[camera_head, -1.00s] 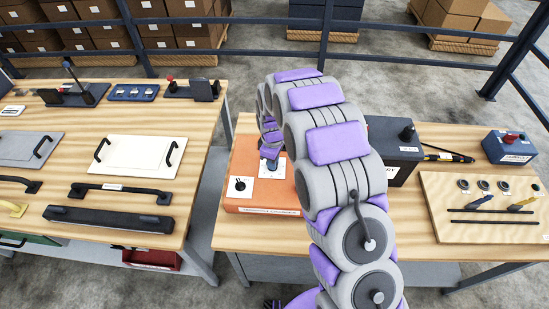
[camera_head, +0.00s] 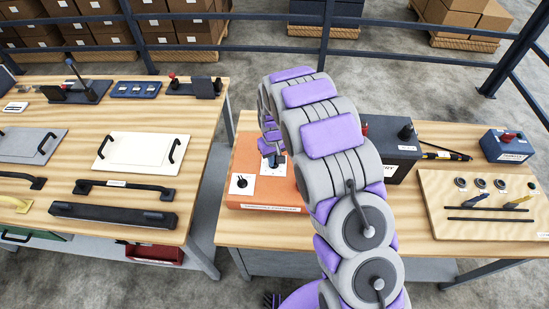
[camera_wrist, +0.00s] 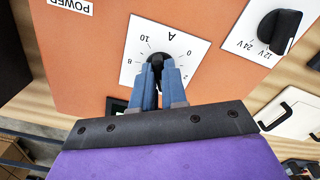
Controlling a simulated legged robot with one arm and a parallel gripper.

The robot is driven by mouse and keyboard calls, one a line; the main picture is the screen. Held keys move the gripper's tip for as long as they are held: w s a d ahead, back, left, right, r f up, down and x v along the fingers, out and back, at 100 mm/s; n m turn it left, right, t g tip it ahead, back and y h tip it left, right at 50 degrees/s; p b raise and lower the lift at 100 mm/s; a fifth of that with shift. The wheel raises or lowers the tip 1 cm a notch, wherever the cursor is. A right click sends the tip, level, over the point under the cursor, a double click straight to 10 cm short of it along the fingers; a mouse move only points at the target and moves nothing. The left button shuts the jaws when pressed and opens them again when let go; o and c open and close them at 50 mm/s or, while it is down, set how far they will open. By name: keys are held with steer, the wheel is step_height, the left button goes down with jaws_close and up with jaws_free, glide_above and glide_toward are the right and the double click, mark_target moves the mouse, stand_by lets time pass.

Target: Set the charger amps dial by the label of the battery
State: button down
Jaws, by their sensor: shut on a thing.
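The charger is an orange box (camera_head: 252,205) on the right bench; its orange face (camera_wrist: 100,75) fills much of the wrist view. Its white amps plate (camera_wrist: 186,38) carries an A and a scale with 0, 8 and 10 in sight. The black amps knob (camera_wrist: 155,57) sits between the fingertips of my gripper (camera_wrist: 160,71), which is shut on it. The fingers hide part of the scale and the knob's pointing. The dark battery (camera_head: 401,158) stands right of the charger, partly behind my arm; its label amount cannot be read.
A second charger dial (camera_wrist: 279,31), marked 12V and 24V, is beside the amps plate. A blue box (camera_head: 507,147) and a wooden board (camera_head: 480,226) with knobs and rods lie at right. The left bench holds a white panel (camera_head: 140,153) and dark handles. A gap separates the benches.

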steer(key=shift+w+r, duration=0.15)
steer(key=shift+w, duration=0.05)
stand_by(0.4)
steer(key=c, duration=1.4)
jaws_free()
steer(key=shift+a, duration=0.1)
steer(key=shift+o, duration=1.2)
steer(key=shift+a, duration=0.1)
steer(key=shift+s, duration=0.1)
step_height(320, 180, up, 17)
steer(key=p, duration=0.1)
